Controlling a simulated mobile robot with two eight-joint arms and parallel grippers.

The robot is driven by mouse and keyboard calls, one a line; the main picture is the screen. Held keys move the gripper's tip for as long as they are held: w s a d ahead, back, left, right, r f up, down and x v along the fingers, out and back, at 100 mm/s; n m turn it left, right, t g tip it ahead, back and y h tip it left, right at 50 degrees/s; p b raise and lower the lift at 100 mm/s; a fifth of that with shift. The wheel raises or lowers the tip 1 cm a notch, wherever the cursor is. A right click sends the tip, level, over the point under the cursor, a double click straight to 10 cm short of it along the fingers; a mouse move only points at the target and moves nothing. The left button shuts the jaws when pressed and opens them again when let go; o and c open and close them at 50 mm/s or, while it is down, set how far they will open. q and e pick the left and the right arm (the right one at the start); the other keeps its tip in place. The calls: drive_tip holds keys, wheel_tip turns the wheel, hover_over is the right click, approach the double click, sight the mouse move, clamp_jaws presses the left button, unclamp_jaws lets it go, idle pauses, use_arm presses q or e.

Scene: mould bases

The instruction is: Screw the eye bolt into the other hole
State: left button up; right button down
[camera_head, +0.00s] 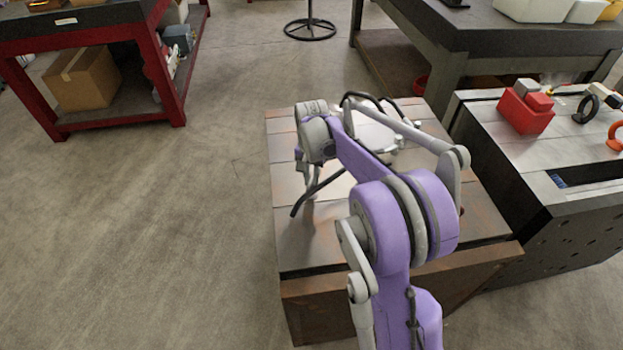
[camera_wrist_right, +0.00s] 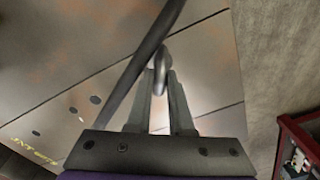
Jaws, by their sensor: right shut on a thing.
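In the right wrist view, my right gripper (camera_wrist_right: 161,88) is shut on a dark grey eye bolt (camera_wrist_right: 160,60), whose ring shows at the fingertips. Its shank is not clearly visible, so I cannot tell whether it sits in a hole. Beneath is the brown-grey steel mould base (camera_head: 300,240), also in the wrist view (camera_wrist_right: 215,65). Several small dark holes (camera_wrist_right: 95,99) show in its top, left of the fingers. In the head view my purple right arm reaches over the base and hides much of its top. My left gripper is not in view.
A second mould base (camera_head: 500,160) stands at the right, with a red block (camera_head: 527,112), a black eye bolt (camera_head: 586,109) and an orange ring (camera_head: 615,136) on top. A red-framed bench (camera_head: 110,130) is at the back left. Open floor (camera_head: 150,230) lies to the left.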

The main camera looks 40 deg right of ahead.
drive_tip(key=shift+a, duration=0.1)
drive_tip(key=m, duration=0.4)
idle(0.3)
drive_tip(key=c, duration=0.7)
unclamp_jaws()
drive_tip(key=shift+r+p, duration=1.5)
drive_tip(key=shift+r, duration=1)
